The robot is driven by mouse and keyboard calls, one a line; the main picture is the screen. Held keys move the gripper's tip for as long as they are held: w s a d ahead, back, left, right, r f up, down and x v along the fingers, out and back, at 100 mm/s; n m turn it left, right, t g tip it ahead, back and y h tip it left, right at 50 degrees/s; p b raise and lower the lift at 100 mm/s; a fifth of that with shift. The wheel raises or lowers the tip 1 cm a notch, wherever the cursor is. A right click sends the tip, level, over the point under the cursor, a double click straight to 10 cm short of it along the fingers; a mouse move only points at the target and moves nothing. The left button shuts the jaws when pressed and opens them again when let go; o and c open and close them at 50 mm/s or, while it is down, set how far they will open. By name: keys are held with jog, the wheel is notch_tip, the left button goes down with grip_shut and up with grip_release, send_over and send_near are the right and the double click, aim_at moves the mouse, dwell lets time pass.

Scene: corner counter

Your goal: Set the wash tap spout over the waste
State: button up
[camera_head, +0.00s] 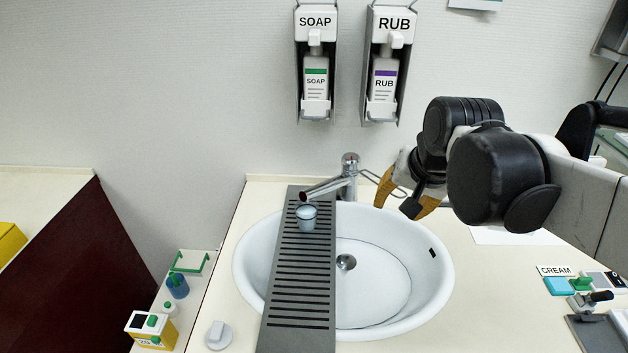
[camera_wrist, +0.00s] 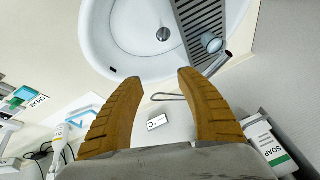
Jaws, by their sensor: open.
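The chrome wash tap (camera_head: 349,178) stands at the back rim of the white basin (camera_head: 243,268). Its spout (camera_head: 322,188) points left, over the slatted grey board and a small grey cup, away from the waste. The round waste (camera_head: 346,262) is in the basin floor, right of the board; it also shows in the wrist view (camera_wrist: 163,34). A thin wire loop lever (camera_wrist: 168,97) sticks out to the right of the tap in the head view. My gripper (camera_head: 400,200) is open and empty, right of the tap, near the loop. The tap body is mostly hidden in the wrist view.
The slatted board (camera_head: 299,285) lies across the basin's left part, with the grey cup (camera_head: 306,219) on it. Soap (camera_head: 316,75) and rub (camera_head: 383,80) dispensers hang on the wall above. Cream and small items (camera_head: 560,286) are at the right.

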jog(key=w+a+r+m+g+p, duration=0.1)
jog(key=w+a+m+g+p, duration=0.2)
jog(key=w+a, duration=0.6)
jog(key=m+p, duration=0.2)
jog(key=p, duration=0.3)
send_near(313, 189)
jog(key=shift+g+y, duration=0.3)
jog(key=f, duration=0.3)
jog(key=w+f+b, duration=0.1)
jog(key=f, duration=0.3)
jog(key=w+a+f, duration=0.1)
jog(key=f, duration=0.3)
jog(key=shift+f+b, duration=0.1)
jog(key=shift+b, duration=0.25)
grip_shut()
